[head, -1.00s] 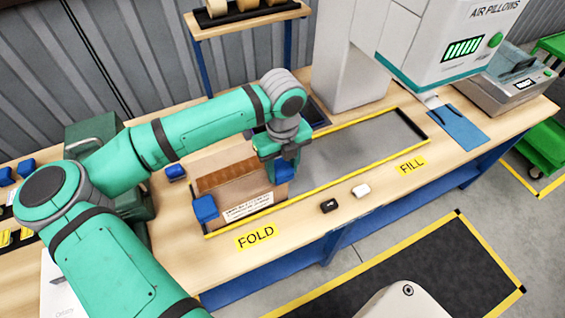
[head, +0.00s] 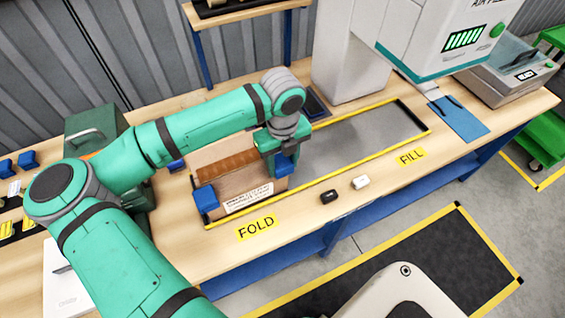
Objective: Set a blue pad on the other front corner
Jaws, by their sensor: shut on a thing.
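The open carton (head: 236,184) stands at the FOLD end of the yellow-edged bay, with brown contents or inner flaps showing inside. One blue pad (head: 206,197) sits on its front left corner. My gripper (head: 284,160) is at the carton's front right corner, shut on another blue pad (head: 286,165). This pad appears to be at the top of that corner; whether it is fully seated is hard to tell, as the fingers partly cover it.
A black item (head: 329,197) and a white item (head: 360,182) lie on the front table edge. A further blue pad (head: 176,166) shows behind the carton, partly hidden by my arm. The bay (head: 350,140) to the right is clear.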

